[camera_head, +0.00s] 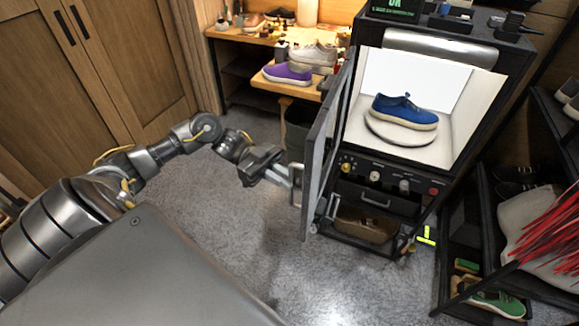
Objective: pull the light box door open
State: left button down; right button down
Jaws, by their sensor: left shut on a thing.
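The light box (463,110) stands right of centre with a bright white interior. A blue sneaker (403,111) sits inside on a round white turntable (399,133). The light box door (318,150) stands open on the left side, swung out toward me, with a metal handle (298,186) on its free edge. My left gripper (284,178) comes in from the left and is shut on the door handle. The exact contact of the fingertips is small and hard to see. My right gripper is not in view.
A wooden bench (262,48) at the back holds a purple sneaker (287,74) and pale shoes. A control panel and drawer (376,198) sit below the box. A dark rack with shoes and red bristles (545,225) stands at right.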

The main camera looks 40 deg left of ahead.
pick_arm(q)
jog(key=shift+w+r, duration=0.2)
jog(key=c, duration=1.7)
grip_release()
jog(key=shift+o, duration=1)
jog(key=shift+w+f, duration=0.15)
